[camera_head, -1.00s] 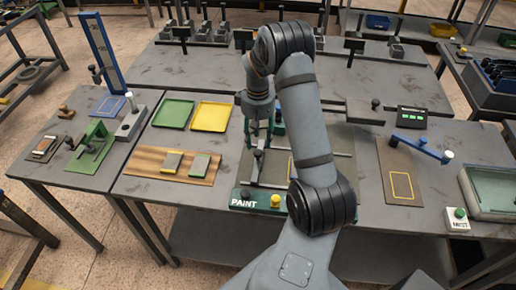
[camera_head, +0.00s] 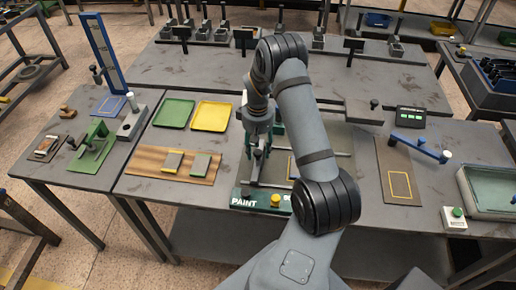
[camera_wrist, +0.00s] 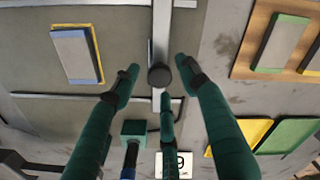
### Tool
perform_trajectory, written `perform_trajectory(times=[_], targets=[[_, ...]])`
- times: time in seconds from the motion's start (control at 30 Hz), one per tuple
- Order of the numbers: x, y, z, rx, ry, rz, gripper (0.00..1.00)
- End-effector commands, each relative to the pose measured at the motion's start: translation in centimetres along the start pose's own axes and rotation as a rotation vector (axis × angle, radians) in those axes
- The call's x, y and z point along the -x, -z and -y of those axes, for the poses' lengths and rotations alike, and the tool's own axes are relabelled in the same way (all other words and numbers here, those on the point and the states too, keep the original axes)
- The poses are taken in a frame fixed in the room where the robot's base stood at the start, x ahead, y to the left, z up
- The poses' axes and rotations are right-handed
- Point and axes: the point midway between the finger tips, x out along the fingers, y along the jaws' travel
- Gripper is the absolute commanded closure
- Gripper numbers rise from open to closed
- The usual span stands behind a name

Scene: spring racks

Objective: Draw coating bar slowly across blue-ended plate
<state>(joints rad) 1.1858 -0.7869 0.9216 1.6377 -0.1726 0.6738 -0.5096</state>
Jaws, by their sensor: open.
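My gripper (camera_head: 257,150) hangs over the paint station. In the wrist view my gripper (camera_wrist: 158,68) is open, with green fingers on either side of a round black knob (camera_wrist: 160,76), apart from it. The knob stands on a silver coating bar (camera_wrist: 160,32), which runs across the grey bed. In the head view my arm hides most of this plate.
A wooden board (camera_head: 145,160) left of the station holds a yellow-ended plate (camera_head: 172,161) and a green-ended plate (camera_head: 200,165). Green (camera_head: 174,113) and yellow (camera_head: 211,116) trays lie behind it. A PAINT panel with a yellow button (camera_head: 275,200) is at the front.

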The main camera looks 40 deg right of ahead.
Motion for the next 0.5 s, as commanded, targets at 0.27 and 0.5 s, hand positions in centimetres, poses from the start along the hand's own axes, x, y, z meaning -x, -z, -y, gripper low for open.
perform_trajectory(times=[0.27,0.5], targets=[[-0.22,-0.04,0.01,0.0,0.0,0.0,0.56],[-0.2,-0.04,0.01,0.0,0.0,0.0,0.63]])
